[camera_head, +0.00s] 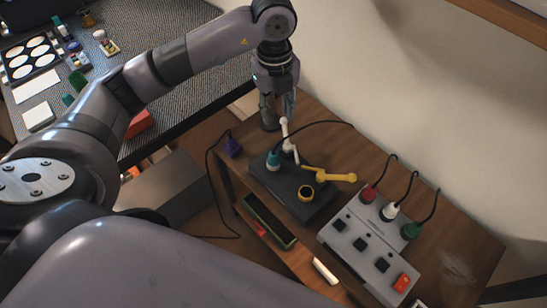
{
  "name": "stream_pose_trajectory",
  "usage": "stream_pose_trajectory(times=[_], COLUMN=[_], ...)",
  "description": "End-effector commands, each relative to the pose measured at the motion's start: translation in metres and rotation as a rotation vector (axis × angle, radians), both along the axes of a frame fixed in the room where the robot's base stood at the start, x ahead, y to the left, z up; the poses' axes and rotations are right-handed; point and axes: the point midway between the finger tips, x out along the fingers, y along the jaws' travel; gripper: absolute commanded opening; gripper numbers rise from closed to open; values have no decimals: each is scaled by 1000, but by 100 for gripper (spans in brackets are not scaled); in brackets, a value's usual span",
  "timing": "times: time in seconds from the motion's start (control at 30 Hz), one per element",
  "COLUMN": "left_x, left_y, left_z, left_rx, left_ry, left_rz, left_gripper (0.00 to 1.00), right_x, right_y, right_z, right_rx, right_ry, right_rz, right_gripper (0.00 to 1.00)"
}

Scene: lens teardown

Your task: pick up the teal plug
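The teal plug (273,161) stands upright on a dark box (262,177) on the wooden table, with a black cable curving away from its side. My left gripper (279,122) points down above and behind the plug, near the table's back left edge. My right gripper is not in view.
A white lever (289,143) and a yellow lever (330,175) stand on the dark box near the plug. A grey panel (361,254) with red (369,193), white (390,210) and green (411,231) plugs is at right.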

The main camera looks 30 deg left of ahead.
Motion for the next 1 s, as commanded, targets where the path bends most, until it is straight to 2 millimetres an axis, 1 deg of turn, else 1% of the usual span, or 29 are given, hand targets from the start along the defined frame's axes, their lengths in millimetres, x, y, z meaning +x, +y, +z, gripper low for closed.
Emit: stream_pose_trajectory(times=[0.03, 0.07, 0.17, 0.5, 0.6, 0.7, 0.87, 1.0], left_x=[1, 1, 0, -1, -1, 0, -1, -6], left_y=[7, 10, 12, 11, 10, 10, 10, 7], left_z=[1, 0, -11, -84, -102, -113, -122, -139], left_rx=[27, 38, 48, 43, 42, 42, 42, 41], left_ry=[0, 0, 5, 7, 6, 4, 3, 6], left_rz=[18, 25, 31, 27, 27, 26, 25, 25], left_gripper=[33, 33, 33, 33, 33, 33, 33, 33], right_x=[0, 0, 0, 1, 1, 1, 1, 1], right_y=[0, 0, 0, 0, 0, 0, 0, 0], right_z=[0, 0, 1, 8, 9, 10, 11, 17], right_rx=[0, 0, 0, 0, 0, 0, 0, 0], right_ry=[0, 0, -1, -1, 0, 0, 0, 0], right_rz=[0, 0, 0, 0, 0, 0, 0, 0], right_gripper=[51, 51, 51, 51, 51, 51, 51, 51])
